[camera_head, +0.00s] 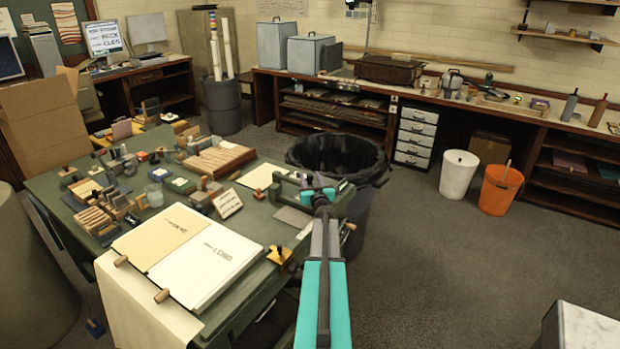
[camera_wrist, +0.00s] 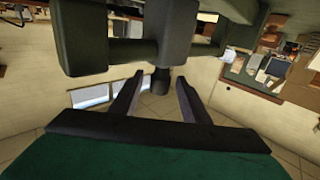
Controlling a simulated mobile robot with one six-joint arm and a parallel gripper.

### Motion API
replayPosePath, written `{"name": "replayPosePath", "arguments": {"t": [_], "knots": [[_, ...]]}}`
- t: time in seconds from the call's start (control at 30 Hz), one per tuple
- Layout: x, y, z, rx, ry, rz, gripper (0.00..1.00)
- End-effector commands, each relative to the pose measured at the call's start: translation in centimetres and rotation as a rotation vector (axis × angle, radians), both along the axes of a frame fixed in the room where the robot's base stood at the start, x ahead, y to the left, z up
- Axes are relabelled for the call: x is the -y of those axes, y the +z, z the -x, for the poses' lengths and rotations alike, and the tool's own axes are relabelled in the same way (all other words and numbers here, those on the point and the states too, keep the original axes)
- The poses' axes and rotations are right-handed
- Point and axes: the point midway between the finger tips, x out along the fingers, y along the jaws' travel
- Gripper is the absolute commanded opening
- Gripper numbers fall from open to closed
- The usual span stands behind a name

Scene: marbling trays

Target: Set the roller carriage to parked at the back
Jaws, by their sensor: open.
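A dark green frame with bars, which looks like the roller carriage (camera_head: 283,186), sits at the right end of the green table in the head view, partly hidden by my arm. In the wrist view the dark green carriage parts (camera_wrist: 180,30) fill the top, with horizontal bars and a short dark knob (camera_wrist: 160,82) hanging down. My gripper (camera_wrist: 159,76) is open, its two dark fingers on either side of the knob, with gaps showing. In the head view my gripper (camera_head: 318,192) is beside the frame, small and partly hidden by my arm. I cannot tell which stop the carriage is at.
The green table (camera_head: 262,225) is crowded with stamps, blocks and small jars. Paper sheets (camera_head: 215,262) lie at its front. A black bin (camera_head: 372,176) stands close behind the press end. White and orange buckets (camera_head: 500,190) stand farther right.

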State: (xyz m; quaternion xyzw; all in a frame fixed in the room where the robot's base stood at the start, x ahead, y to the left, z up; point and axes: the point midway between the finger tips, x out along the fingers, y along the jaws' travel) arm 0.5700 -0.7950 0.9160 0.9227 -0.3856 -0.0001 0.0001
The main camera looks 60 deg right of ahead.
Motion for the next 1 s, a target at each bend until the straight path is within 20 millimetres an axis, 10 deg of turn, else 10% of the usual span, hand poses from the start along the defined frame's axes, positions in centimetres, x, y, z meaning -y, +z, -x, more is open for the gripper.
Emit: {"name": "replayPosePath", "arguments": {"t": [0.5,0.77,1.0], "knots": [[0.68,0.0,-0.54,0.0,-0.001,0.0,0.42],[0.7,0.0,-0.5,0.0,-0.001,0.0,0.01],[0.81,-0.02,-0.45,0.0,-0.003,0.0,0.0]]}}
